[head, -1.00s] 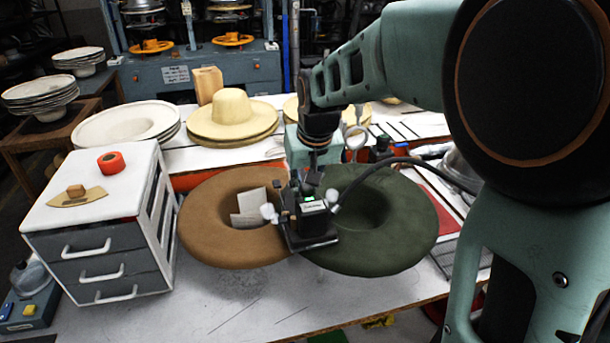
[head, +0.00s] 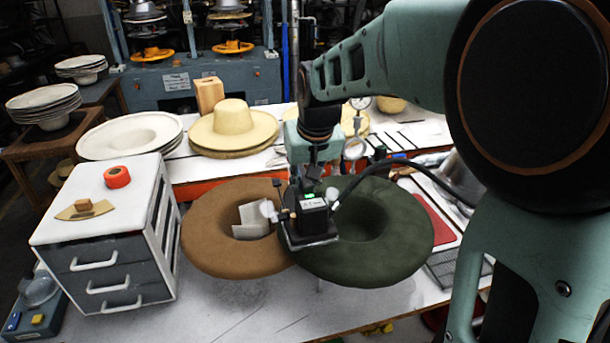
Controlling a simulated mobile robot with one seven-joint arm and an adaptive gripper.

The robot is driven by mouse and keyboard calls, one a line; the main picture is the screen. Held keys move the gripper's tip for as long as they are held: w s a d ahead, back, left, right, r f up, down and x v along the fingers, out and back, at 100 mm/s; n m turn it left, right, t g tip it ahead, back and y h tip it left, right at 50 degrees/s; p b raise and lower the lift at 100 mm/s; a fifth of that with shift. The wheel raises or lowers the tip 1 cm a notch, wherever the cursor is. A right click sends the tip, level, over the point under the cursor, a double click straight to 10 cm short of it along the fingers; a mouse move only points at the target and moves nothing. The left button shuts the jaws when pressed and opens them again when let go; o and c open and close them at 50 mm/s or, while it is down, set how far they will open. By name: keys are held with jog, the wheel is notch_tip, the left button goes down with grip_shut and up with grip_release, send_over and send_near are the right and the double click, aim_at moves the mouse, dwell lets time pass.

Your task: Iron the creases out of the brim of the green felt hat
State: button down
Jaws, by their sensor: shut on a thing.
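The green felt hat (head: 395,255) lies crown down on the white table, its wide round brim facing up around a dark hollow. My gripper (head: 310,190) is shut on a small black iron (head: 313,218) with a green light on top and a dark hose running off to the right. The iron is over the left part of the green brim, near where it meets the brown hat. I cannot tell whether its plate touches the felt. The iron and gripper hide that part of the brim. I cannot make out creases clearly.
The brown hat (head: 215,250) with pale sheets in its hollow lies against the green one at left. A drawer unit (head: 105,262) stands further left. Straw hats (head: 232,127) are behind. A red pad (head: 430,218) lies right. The table front (head: 240,310) is clear.

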jog(key=shift+w+r+p, duration=0.1)
jog(key=shift+r+p, duration=0.85)
jog(key=shift+r, duration=0.75)
jog(key=shift+w, duration=0.1)
